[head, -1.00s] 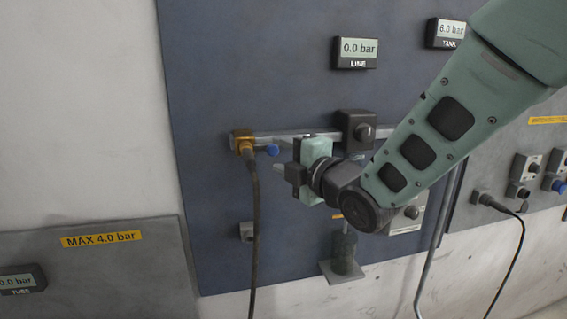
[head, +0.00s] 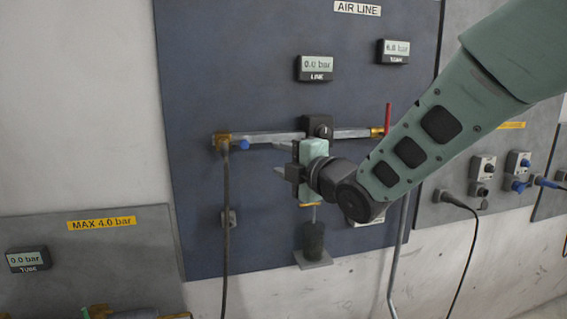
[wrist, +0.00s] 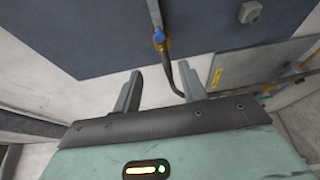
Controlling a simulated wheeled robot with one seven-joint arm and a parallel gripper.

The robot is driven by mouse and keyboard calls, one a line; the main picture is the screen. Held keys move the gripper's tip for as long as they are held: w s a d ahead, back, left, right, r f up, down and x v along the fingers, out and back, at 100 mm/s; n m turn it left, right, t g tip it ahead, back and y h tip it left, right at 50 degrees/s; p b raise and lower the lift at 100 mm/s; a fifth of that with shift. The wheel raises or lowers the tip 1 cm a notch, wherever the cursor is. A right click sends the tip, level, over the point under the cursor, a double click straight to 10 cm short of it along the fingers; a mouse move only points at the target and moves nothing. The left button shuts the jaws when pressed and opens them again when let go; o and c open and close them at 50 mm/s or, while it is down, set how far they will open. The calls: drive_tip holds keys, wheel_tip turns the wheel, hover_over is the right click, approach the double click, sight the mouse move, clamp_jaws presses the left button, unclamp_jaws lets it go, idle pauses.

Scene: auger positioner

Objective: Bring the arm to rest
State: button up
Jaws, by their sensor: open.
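My gripper (head: 279,158) is in front of the blue-grey air line panel (head: 230,80), its fingers pointing left in the head view. In the wrist view my gripper (wrist: 146,92) shows two grey fingers apart with nothing between them. A blue knob (head: 244,145) on the pipe is left of the fingertips in the head view. In the wrist view the blue knob (wrist: 158,36) lies beyond the fingers. My gripper body hides part of the panel behind it.
A metal pipe (head: 270,138) crosses the panel, with a brass fitting (head: 221,139) and a hanging black hose (head: 226,220) at its left end. A red lever (head: 388,118) stands at its right. Displays for line (head: 317,67) and tank (head: 396,50) sit above. A lower grey panel (head: 150,240) is at left.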

drive_tip(key=s+d+f+m+g+h+b, duration=0.1)
drive_tip(key=s+d+f+m+g+h, duration=0.2)
drive_tip(key=s+f+m, duration=0.3)
drive_tip(key=s+d+f+m+g+h+b, duration=0.1)
drive_tip(key=s+d+f+m+g+h, duration=0.25)
drive_tip(key=s+f, duration=0.3)
drive_tip(key=s+d+f+m+g+h, duration=0.1)
drive_tip(key=s+d+f+m+g, duration=0.1)
drive_tip(key=s, duration=0.5)
drive_tip(key=s+d+f+m+g+h+b, duration=0.1)
drive_tip(key=s+d+f+m+g+h, duration=0.1)
drive_tip(key=s, duration=0.6)
drive_tip(key=s+d+f+m+g+h+b, duration=0.1)
drive_tip(key=s+d+f+m+g, duration=0.2)
drive_tip(key=s, duration=0.5)
wheel_tip(320, 180, down, 2)
drive_tip(key=d+m, duration=0.1)
drive_tip(key=d, duration=0.1)
drive_tip(key=shift+s+d+f, duration=0.2)
drive_tip(key=shift+d, duration=0.2)
drive_tip(key=shift+a+m+g, duration=0.1)
drive_tip(key=shift+m+g, duration=0.15)
drive_tip(key=shift+c, duration=0.6)
